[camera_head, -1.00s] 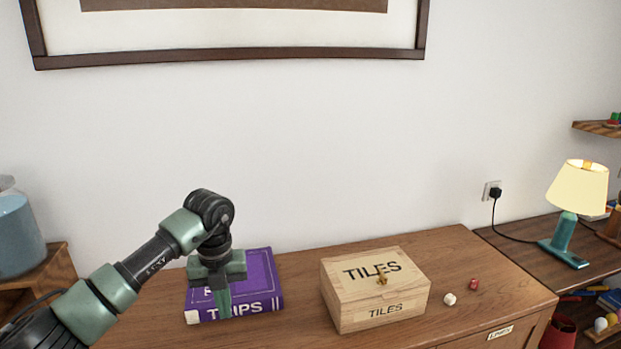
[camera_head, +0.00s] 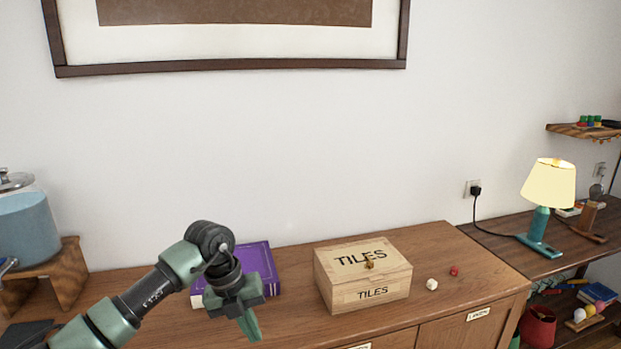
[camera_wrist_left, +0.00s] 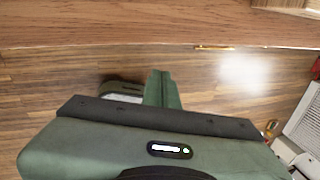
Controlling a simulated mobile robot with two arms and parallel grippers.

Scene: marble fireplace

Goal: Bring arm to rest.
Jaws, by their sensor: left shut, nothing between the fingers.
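My left gripper (camera_head: 250,327) is shut and empty, its fingers together and pointing down. In the head view it hangs in front of the purple book (camera_head: 262,262), covering part of it and its lettering. The left wrist view shows the closed green fingers (camera_wrist_left: 162,90) with wooden flooring behind them. My left arm comes in from the lower left and bends at the wrist. My right gripper is not in view.
A lamp (camera_head: 546,200) stands on the right table.

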